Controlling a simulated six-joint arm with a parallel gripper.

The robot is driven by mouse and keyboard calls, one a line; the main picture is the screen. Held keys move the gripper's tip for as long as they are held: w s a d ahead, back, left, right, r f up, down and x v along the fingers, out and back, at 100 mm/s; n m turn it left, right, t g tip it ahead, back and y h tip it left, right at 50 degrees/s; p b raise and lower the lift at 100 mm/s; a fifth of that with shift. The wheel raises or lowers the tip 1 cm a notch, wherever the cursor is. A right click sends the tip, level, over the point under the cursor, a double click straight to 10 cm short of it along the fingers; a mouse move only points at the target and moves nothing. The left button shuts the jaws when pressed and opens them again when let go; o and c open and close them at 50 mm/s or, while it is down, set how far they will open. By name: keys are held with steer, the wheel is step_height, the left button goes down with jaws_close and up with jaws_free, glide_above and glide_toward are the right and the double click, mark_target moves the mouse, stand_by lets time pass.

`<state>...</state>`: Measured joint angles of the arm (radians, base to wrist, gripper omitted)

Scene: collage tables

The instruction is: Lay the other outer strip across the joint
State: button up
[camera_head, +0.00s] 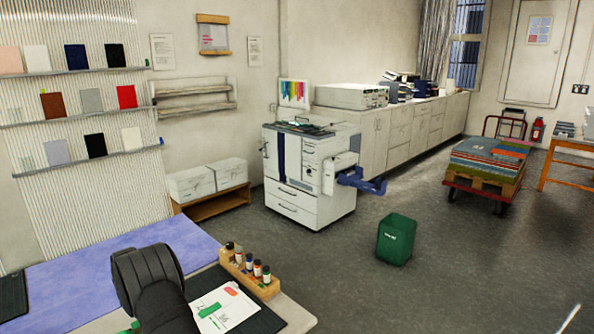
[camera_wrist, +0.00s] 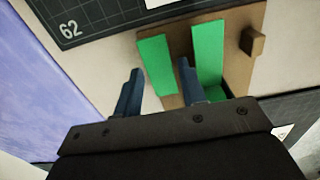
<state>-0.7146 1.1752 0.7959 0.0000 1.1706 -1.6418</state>
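In the wrist view my gripper (camera_wrist: 159,66) is open, its two blue fingers well apart. One green strip (camera_wrist: 156,58) lies on a brown wooden tray (camera_wrist: 180,37); it shows between the fingertips, and I cannot tell how high the fingers are above it. A second green strip (camera_wrist: 208,48) lies on the same tray, right of the right finger. A further bit of green (camera_wrist: 215,93) shows near the gripper body, mostly hidden. In the head view a white sheet (camera_head: 222,312) carries a green strip (camera_head: 210,310) and a red shape. My arm hides the tray there.
A wooden rack of small bottles (camera_head: 250,273) stands behind the sheet. A purple sheet (camera_head: 120,265) covers much of the table. A dark cutting mat (camera_wrist: 90,14) marked 62 lies beyond the tray. A wooden knob (camera_wrist: 252,42) rises at the tray's right side.

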steer(key=c, duration=0.5)
steer(key=shift+r, duration=0.15)
steer(key=shift+r, duration=2.35)
steer(key=w+d, duration=0.4)
steer(key=d, duration=0.1)
steer(key=w+d, duration=0.4)
steer(key=d, duration=0.1)
steer(key=w+d, duration=0.4)
steer(key=shift+d+f, duration=0.25)
steer(key=shift+d, duration=0.15)
steer(key=shift+d+f, duration=0.1)
steer(key=shift+f, duration=2.3)
